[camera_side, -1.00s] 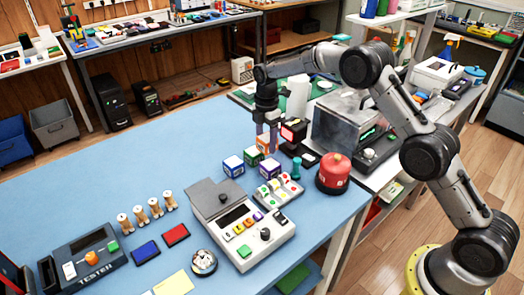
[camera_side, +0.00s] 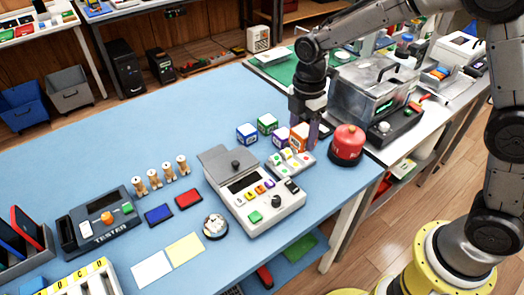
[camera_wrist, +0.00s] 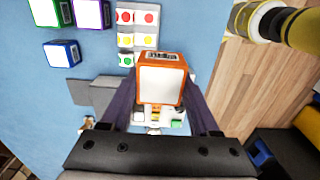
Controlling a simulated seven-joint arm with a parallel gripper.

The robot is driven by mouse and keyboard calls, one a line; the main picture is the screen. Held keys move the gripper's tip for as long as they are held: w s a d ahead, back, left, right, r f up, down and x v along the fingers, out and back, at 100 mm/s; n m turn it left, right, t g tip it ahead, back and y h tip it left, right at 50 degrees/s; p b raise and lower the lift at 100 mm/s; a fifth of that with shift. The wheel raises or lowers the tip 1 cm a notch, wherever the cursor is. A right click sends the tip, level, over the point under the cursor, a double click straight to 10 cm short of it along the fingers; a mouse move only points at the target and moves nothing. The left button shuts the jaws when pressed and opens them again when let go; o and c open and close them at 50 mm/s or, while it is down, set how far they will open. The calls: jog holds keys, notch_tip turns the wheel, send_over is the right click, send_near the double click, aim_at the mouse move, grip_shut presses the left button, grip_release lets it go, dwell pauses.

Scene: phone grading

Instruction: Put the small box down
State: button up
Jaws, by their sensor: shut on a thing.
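My gripper (camera_side: 305,138) is shut on a small orange box (camera_wrist: 162,84). In the wrist view the box sits between the two dark fingers, its white face toward the camera. In the side view the orange box (camera_side: 298,134) is partly hidden by the gripper, just right of a purple box (camera_side: 281,139) and behind the button tray (camera_side: 291,163). I cannot tell whether its underside touches the blue table (camera_side: 110,165).
A blue box (camera_side: 247,134) and a green box (camera_side: 267,123) stand left of the purple one. A grey device with coloured buttons (camera_side: 262,200) lies in front.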

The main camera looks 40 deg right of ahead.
jog(key=w+f, duration=0.1)
jog(key=w, duration=0.1)
jog(key=w+a+f, duration=0.1)
jog(key=w, duration=0.2)
jog(key=w+f, duration=0.1)
jog(key=w, duration=0.2)
jog(key=shift+a+f, duration=0.35)
jog(key=shift+f, duration=0.05)
send_over(261, 155)
notch_tip(261, 155, down, 6)
jog(key=shift+d+r, duration=0.1)
jog(key=shift+f, duration=1.55)
jog(key=shift+f, duration=0.1)
jog(key=o, duration=1.1)
notch_tip(261, 155, up, 12)
jog(key=shift+r, duration=0.15)
